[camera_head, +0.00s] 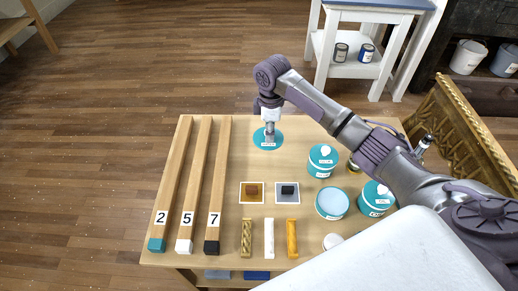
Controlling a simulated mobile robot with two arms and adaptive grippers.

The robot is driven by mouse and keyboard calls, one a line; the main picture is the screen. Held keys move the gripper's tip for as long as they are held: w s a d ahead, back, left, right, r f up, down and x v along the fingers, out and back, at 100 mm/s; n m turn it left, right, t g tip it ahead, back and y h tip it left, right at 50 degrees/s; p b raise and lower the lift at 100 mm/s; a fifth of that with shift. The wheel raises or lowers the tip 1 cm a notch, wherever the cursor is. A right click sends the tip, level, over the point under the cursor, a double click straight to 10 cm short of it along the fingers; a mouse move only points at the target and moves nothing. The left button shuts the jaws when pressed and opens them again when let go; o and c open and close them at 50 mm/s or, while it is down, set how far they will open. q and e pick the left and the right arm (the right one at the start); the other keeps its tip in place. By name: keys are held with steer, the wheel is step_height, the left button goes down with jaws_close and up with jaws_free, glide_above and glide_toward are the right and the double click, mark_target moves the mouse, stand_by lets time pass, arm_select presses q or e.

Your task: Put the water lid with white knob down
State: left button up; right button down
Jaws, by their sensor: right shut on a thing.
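A round teal lid (257,142) with a small white label is at the far part of the wooden table. My right gripper (268,130) points down over its middle and is shut on it. The fingers hide the knob. I cannot tell whether the lid touches the tabletop or hangs just above it. A round container (332,203) with a pale blue top and no knob showing stands right of the table's middle. Two teal containers with white-knobbed lids stand near it, one behind (322,160) and one to the right (376,198). My left gripper is out of view.
Three long wooden bars marked 2, 5 and 7 (188,190) lie along the table's left side. Brown (251,191) and black (287,191) blocks sit on small cards. Gold, white and orange bars (269,238) lie in front. Bare tabletop (255,165) surrounds the lid.

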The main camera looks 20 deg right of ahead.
mark_target(269, 155)
step_height(269, 155, down, 4)
steer(key=shift+d+r, duration=0.1)
step_height(269, 155, down, 4)
steer(key=shift+s+r+b, duration=0.1)
steer(key=shift+b, duration=0.2)
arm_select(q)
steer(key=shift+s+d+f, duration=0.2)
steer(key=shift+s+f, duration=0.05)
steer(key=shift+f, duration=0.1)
arm_select(e)
steer(key=c, duration=0.9)
jaws_free()
steer(key=shift+f, duration=0.2)
steer(key=shift+c, duration=0.2)
step_height(269, 155, up, 12)
steer(key=shift+r+p, duration=0.2)
steer(key=shift+p, duration=0.4)
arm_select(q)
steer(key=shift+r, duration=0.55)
